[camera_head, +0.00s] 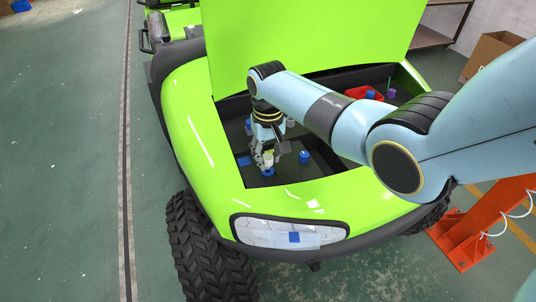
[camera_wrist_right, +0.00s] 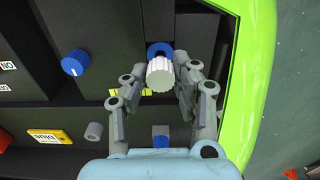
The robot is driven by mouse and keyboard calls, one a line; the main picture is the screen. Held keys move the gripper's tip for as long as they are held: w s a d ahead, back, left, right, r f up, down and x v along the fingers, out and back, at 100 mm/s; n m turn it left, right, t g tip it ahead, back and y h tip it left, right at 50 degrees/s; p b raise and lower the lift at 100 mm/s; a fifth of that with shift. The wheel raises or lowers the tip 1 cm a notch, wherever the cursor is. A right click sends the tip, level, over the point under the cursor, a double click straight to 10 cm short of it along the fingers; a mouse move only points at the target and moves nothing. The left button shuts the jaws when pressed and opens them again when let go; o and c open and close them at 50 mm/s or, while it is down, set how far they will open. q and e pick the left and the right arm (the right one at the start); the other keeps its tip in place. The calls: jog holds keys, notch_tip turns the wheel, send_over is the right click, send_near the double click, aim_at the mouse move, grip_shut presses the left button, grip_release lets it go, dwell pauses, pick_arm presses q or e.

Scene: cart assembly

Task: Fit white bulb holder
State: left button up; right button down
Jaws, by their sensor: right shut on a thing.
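The white bulb holder (camera_wrist_right: 160,74) is a ribbed white cylinder between the fingertips of my right gripper (camera_wrist_right: 161,82) in the right wrist view. In the head view, the right gripper (camera_head: 267,160) reaches down into the open front bay of the green cart, shut on the holder (camera_head: 268,157). A blue ring-shaped seat (camera_wrist_right: 159,48) lies just beyond the holder's end and is partly hidden by it. It also shows below the fingertips in the head view (camera_head: 268,173). I cannot tell whether holder and ring touch. My left gripper is not in view.
A blue knob (camera_head: 304,156) stands right of the gripper. A red tray (camera_head: 356,92) sits deeper in the bay. A grey cylinder (camera_wrist_right: 93,130) and a yellow-labelled part (camera_wrist_right: 48,136) lie nearby. The green body rim (camera_wrist_right: 252,95) borders the bay closely; the raised hood (camera_head: 300,40) stands behind.

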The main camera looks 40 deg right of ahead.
dwell(0.4)
jog(key=shift+f, duration=0.2)
jog(key=shift+f+b, duration=0.8)
jog(key=shift+f, duration=0.5)
jog(key=c, duration=1)
grip_release()
jog(key=shift+o, duration=0.2)
